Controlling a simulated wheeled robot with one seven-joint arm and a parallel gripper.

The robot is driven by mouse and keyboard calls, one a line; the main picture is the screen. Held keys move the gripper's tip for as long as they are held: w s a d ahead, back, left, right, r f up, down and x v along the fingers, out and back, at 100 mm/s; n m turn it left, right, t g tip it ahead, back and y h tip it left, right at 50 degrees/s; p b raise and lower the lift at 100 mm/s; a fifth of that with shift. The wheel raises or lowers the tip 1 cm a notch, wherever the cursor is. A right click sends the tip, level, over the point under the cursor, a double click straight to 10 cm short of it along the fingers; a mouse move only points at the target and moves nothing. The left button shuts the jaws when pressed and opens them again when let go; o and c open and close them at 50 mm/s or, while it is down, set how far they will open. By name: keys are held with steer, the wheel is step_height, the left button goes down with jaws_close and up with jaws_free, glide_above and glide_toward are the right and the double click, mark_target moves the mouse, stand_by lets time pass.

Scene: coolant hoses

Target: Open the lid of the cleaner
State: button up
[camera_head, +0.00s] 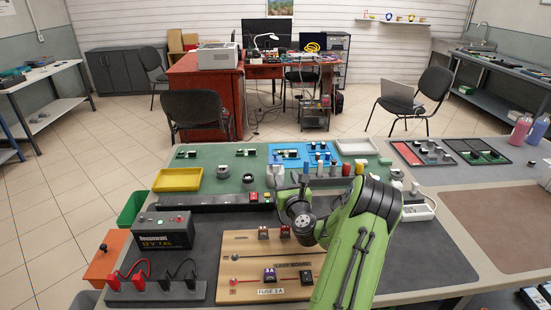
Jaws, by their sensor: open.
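My green arm reaches in from the bottom right over the near worktable, and its dark wrist ends in my gripper (303,213). The gripper is open and hangs above the table near the back of the wooden fuse board (245,245). Its fingers are small and partly hidden by the wrist. I cannot pick out the cleaner for certain. A pale grey boxy device (217,57) with a flat top stands on the red desk across the room, far from the gripper. I cannot tell whether it is the cleaner.
A black battery (163,231), a yellow tray (178,180) and racks of small parts crowd the near table (420,265). Chairs (197,112) stand between it and the red desk (200,85). Side benches line the left and right walls. Tiled floor at left is clear.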

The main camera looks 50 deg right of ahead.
mark_target(276, 155)
steer(key=x, duration=1.3)
steer(key=shift+w+d, duration=0.15)
steer(key=shift+w, duration=0.1)
jaws_close()
